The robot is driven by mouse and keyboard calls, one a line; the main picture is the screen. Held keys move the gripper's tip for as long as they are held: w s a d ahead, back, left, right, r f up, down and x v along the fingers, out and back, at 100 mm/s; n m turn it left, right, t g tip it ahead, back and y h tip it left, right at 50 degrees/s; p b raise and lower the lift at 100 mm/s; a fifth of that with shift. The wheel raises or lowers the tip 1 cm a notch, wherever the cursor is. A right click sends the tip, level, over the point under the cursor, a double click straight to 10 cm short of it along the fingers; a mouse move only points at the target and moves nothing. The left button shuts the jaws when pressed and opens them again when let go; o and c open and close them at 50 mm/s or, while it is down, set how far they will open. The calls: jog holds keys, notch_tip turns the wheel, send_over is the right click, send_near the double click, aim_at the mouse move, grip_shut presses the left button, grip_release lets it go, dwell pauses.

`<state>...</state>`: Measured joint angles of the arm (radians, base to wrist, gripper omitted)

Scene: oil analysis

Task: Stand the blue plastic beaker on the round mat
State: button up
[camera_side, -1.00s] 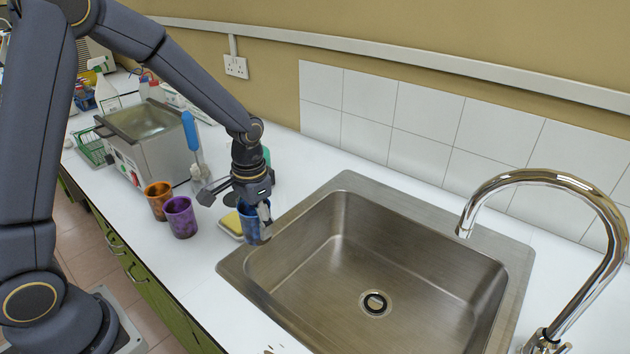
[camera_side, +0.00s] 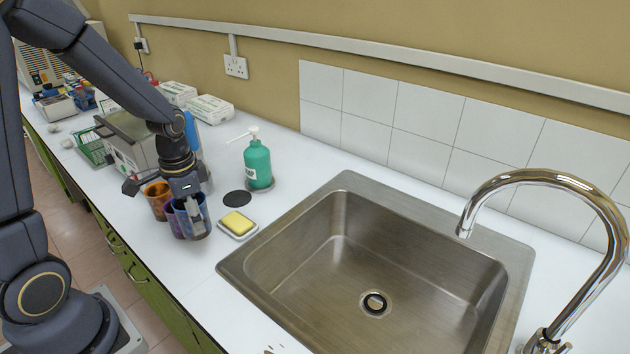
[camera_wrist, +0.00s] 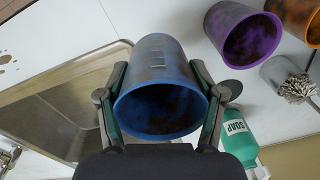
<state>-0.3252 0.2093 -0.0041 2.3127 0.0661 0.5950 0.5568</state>
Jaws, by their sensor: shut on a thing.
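The blue plastic beaker (camera_side: 196,224) is held between the fingers of my gripper (camera_side: 191,208), in front of the purple beaker in the side view. In the wrist view the blue beaker (camera_wrist: 160,62) shows its open rim, with a finger of my gripper (camera_wrist: 163,97) on each side. I cannot tell how high it hangs above the counter. The round mat (camera_side: 237,198) is a bare black disc on the counter, to the right of my gripper and left of the soap bottle. Part of it (camera_wrist: 232,88) shows in the wrist view beside the right finger.
The purple beaker (camera_side: 173,222) and orange beaker (camera_side: 156,198) stand close by on the left. A yellow sponge (camera_side: 237,223) lies on a dish in front of the mat. A green soap bottle (camera_side: 258,165) stands behind it. The sink (camera_side: 375,260) is to the right.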

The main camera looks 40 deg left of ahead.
notch_tip(320, 180, down, 8)
jog(key=shift+r, duration=0.25)
jog(key=shift+f, duration=0.2)
jog(key=o, duration=1.1)
jog(key=shift+c, duration=0.2)
jog(key=s+d+r+t, duration=0.1)
jog(key=d+r, duration=0.1)
jog(key=r, duration=0.9)
jog(key=s+d+r+n+t, duration=0.1)
jog(key=d+r, duration=0.2)
jog(key=r, duration=0.7)
jog(key=shift+s+r, duration=0.35)
jog(key=shift+s, duration=0.05)
jog(key=shift+o, duration=0.7)
jog(key=s+d+r+n+t, duration=0.2)
jog(key=s+d+r+t, duration=0.1)
jog(key=s+d, duration=0.2)
jog(key=shift+r+h, duration=0.15)
jog(key=shift+h, duration=0.15)
